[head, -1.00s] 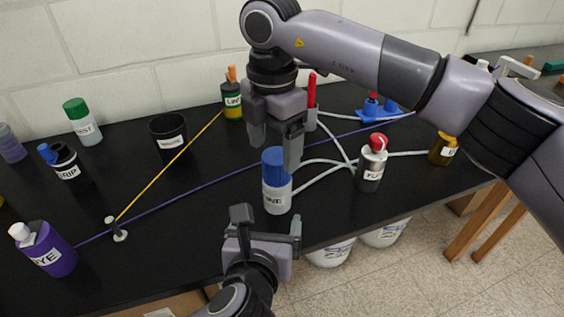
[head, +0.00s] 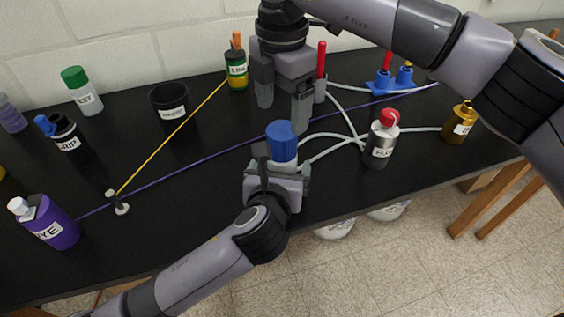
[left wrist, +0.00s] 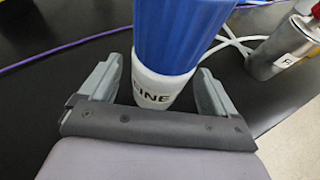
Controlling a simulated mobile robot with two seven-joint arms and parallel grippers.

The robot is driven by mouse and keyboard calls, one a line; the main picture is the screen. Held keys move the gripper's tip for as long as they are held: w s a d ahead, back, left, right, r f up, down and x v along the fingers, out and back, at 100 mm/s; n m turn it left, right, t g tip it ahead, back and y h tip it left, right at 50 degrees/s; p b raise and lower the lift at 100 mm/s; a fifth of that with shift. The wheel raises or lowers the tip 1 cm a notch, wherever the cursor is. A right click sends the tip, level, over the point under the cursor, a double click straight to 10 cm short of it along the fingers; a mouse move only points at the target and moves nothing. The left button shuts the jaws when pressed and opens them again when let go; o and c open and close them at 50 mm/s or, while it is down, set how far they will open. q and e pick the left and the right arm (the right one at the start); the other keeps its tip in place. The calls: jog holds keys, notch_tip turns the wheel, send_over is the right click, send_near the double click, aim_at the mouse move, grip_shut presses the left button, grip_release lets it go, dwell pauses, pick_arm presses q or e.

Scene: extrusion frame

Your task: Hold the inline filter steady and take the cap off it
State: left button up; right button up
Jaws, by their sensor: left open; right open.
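The inline filter is a white bottle-shaped body (left wrist: 158,88) with a label ending in "INE" and a blue cap (head: 281,140) on top. It stands upright on the black bench. My left gripper (head: 282,168) is open with its fingers on either side of the white body; the left wrist view shows gaps at both sides. In the head view this gripper hides most of the body. My right gripper (head: 283,112) is open, pointing down, above and just behind the blue cap, apart from it.
A silver bottle with a red top (head: 381,140) stands right of the filter, with pale hoses (head: 330,150) between. A purple cord (head: 190,173) and yellow cord (head: 165,140) cross the bench. A black cup (head: 170,108) stands back left. The bench's front edge is close.

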aim_at(282, 130)
pick_arm(q)
grip_shut()
pick_arm(e)
jog(key=n, duration=0.4)
jog(key=shift+n, duration=0.4)
jog(key=n, duration=0.4)
jog(key=shift+n, duration=0.3)
jog(key=n, duration=0.8)
jog(key=shift+n, duration=0.3)
jog(key=shift+f, duration=4)
